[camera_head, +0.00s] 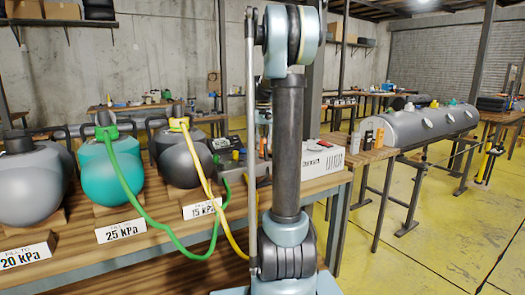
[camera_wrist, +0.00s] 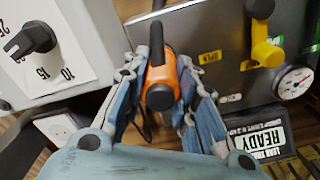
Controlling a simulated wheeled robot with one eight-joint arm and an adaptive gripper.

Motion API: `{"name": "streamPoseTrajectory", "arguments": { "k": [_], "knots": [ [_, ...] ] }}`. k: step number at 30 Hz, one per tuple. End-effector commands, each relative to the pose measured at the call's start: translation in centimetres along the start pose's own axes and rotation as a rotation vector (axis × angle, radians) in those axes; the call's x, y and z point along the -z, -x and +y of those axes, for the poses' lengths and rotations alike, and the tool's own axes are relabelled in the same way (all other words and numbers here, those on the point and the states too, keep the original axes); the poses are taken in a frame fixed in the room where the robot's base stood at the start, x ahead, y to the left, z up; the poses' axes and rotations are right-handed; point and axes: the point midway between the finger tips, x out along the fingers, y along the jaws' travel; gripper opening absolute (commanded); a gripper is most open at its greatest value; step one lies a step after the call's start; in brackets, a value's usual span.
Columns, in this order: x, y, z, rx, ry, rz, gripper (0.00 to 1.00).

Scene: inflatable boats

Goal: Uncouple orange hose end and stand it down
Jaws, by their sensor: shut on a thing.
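In the wrist view my gripper (camera_wrist: 158,88) has its blue fingers on both sides of the orange hose end (camera_wrist: 163,72) and is shut on it. The hose end has a dark round opening toward the camera and a black bar-like part along its upper left side. It lies close to the front of a grey panel (camera_wrist: 218,35); I cannot tell whether it still touches a port there. A thin dark line runs below it between the fingers. In the head view my arm hides the gripper and the orange end.
The panel carries a yellow valve handle (camera_wrist: 264,45) and a gauge (camera_wrist: 294,81). A black dial (camera_wrist: 30,42) is at left, a READY display (camera_wrist: 258,135) below. On the bench (camera_head: 105,245), green (camera_head: 140,205) and yellow hoses (camera_head: 196,160) run from the teal and dark vessels.

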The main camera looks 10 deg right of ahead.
Motion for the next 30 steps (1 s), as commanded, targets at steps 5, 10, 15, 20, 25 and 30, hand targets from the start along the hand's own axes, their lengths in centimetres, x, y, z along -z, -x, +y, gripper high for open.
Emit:
{"name": "streamPoseTrajectory", "arguments": {
  "k": [5,10,15,20,25,30],
  "knots": [
    [0.0,0.3,0.0,0.0,0.0,0.0,0.0],
    [0.0,0.6,0.0,0.0,0.0,0.0,0.0],
    [0.0,0.8,0.0,0.0,0.0,0.0,0.0],
    [0.0,1.1,0.0,0.0,0.0,0.0,0.0],
    [0.0,1.2,0.0,0.0,0.0,0.0,0.0],
    [0.0,1.2,0.0,0.0,0.0,0.0,0.0]
  ]
}}
